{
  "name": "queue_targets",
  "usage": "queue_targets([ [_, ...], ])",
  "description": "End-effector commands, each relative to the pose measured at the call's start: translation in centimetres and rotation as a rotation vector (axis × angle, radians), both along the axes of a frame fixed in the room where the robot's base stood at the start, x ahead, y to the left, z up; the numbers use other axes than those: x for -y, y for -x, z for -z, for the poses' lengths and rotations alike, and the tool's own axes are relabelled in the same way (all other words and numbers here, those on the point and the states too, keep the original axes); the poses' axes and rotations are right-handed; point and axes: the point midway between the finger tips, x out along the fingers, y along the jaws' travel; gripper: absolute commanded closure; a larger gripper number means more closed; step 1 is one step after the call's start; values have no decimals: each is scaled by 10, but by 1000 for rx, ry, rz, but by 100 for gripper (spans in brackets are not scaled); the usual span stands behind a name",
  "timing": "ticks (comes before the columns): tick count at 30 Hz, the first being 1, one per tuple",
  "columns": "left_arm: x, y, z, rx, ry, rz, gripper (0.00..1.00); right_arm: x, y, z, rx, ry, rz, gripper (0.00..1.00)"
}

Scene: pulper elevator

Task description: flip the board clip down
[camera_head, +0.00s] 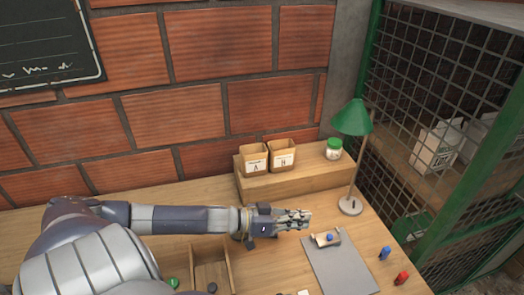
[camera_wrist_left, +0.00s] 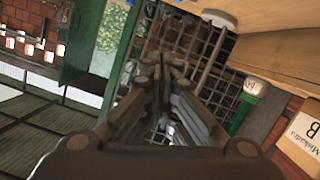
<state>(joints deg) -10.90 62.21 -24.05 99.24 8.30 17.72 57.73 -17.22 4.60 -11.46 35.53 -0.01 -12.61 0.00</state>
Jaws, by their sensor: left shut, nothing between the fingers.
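The grey board (camera_head: 341,266) lies on the table, right of centre in the head view. Its clip (camera_head: 325,238) is at the board's top edge, with a small blue part on it; I cannot tell its exact angle. My left gripper (camera_head: 306,219) is shut and empty, above and a little left of the clip, apart from it as far as I can see. In the left wrist view the shut fingers (camera_wrist_left: 165,75) fill the middle, and the board and clip do not show. My right gripper is in neither view.
A green lamp (camera_head: 352,118) stands behind the board on the right. A wooden shelf (camera_head: 290,187) at the back holds two labelled boxes and a jar (camera_head: 334,149). Blue (camera_head: 385,253) and red (camera_head: 402,278) pieces stand right of the board. A wooden tray (camera_head: 228,268) lies left.

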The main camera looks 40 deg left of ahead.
Motion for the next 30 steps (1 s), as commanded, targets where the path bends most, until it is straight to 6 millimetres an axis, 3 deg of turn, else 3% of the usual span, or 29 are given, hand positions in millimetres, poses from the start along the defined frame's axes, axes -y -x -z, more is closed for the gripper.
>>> queue_targets([
  [30,-51,93,-27,-2,0,0,100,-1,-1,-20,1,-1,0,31],
])
